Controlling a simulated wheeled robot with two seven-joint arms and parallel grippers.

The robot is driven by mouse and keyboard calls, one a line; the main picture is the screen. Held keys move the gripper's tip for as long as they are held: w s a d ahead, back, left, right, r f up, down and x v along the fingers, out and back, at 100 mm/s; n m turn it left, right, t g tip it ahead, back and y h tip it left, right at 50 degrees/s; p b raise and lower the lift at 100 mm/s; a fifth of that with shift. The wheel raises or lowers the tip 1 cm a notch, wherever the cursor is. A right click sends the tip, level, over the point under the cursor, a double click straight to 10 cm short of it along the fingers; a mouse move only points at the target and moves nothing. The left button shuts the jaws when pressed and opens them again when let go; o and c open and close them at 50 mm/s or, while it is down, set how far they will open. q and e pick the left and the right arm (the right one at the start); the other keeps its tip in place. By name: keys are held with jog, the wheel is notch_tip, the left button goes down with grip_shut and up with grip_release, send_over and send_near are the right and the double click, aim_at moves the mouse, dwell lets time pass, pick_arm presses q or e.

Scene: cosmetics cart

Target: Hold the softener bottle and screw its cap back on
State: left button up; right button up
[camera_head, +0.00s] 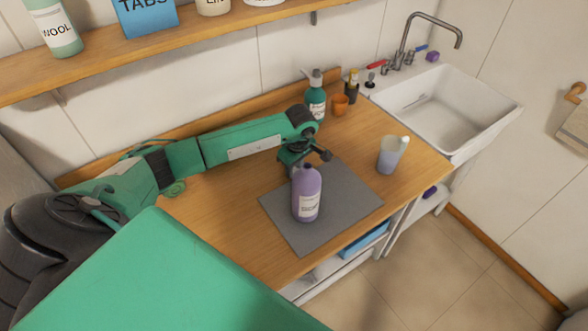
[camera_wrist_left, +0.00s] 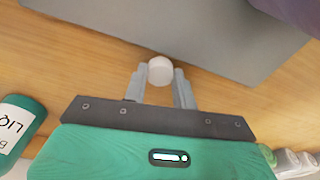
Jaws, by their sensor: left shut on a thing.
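The softener bottle (camera_head: 307,198) is lavender with a white label and stands upright on the grey mat (camera_head: 348,200). Its narrow top is darker purple, with no white cap visible on it. In the left wrist view a purple part of the bottle (camera_wrist_left: 297,12) shows at the top right corner. My left gripper (camera_wrist_left: 160,80) is shut on a small round white cap (camera_wrist_left: 160,69), held between its fingertips. In the head view the gripper is just behind the bottle, its fingertips and the cap largely hidden. My right gripper is not in view.
A cup with lavender contents (camera_head: 388,158) stands right of the mat. The sink (camera_head: 440,115) is beyond the wooden counter's right end. A shelf (camera_head: 170,45) runs above.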

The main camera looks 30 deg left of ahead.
pick_arm(q)
jog(key=shift+r, duration=0.1)
jog(key=shift+r, duration=0.2)
notch_tip(320, 180, up, 19)
jog(key=b, duration=0.5)
jog(key=shift+r+b, duration=0.2)
jog(key=shift+b, duration=0.15)
jog(key=shift+s+f, duration=0.1)
